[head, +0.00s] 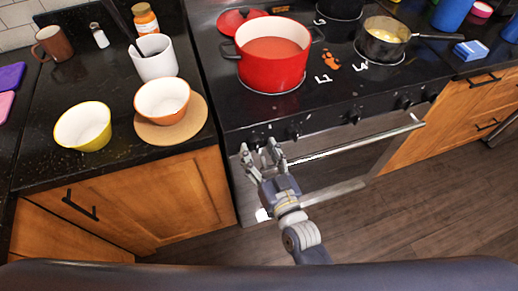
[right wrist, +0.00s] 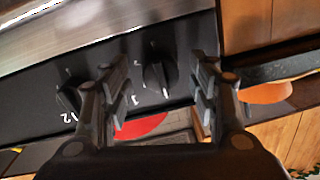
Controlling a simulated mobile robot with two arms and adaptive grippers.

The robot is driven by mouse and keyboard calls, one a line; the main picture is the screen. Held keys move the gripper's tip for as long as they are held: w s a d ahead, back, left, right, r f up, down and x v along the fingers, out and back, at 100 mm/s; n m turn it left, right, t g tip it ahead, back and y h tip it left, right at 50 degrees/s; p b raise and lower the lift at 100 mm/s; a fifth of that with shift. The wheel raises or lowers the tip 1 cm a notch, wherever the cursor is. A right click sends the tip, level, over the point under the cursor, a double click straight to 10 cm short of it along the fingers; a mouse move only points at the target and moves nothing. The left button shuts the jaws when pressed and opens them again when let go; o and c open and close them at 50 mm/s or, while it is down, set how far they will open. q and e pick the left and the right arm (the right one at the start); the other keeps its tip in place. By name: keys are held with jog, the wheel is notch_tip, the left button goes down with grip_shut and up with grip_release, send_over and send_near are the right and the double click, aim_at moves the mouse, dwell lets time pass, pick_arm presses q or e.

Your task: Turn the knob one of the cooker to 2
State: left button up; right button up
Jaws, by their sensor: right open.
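The black cooker (head: 232,112) has a row of dark knobs along its front panel. My right gripper (head: 258,151) is open in front of the panel's left end. In the right wrist view, the gripper (right wrist: 160,84) has one finger on each side of a black knob (right wrist: 158,76), with gaps to both sides; whether it touches is unclear. A white "1" mark is beside that knob. A second knob (right wrist: 70,96), with a mark like "L2", lies outside the left finger. In the head view the fingers hide the leftmost knob. My left gripper is out of view.
A red pot (head: 271,62) stands on the L1 burner and a dark saucepan (head: 384,45) on the L4 burner. The oven handle (head: 355,142) runs below the knobs. An orange bowl (head: 163,98), a yellow bowl (head: 83,127) and a white cup (head: 153,62) stand on the left counter.

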jog(key=shift+w+a, duration=0.1)
jog(key=shift+w, duration=0.15)
jog(key=c, duration=1.1)
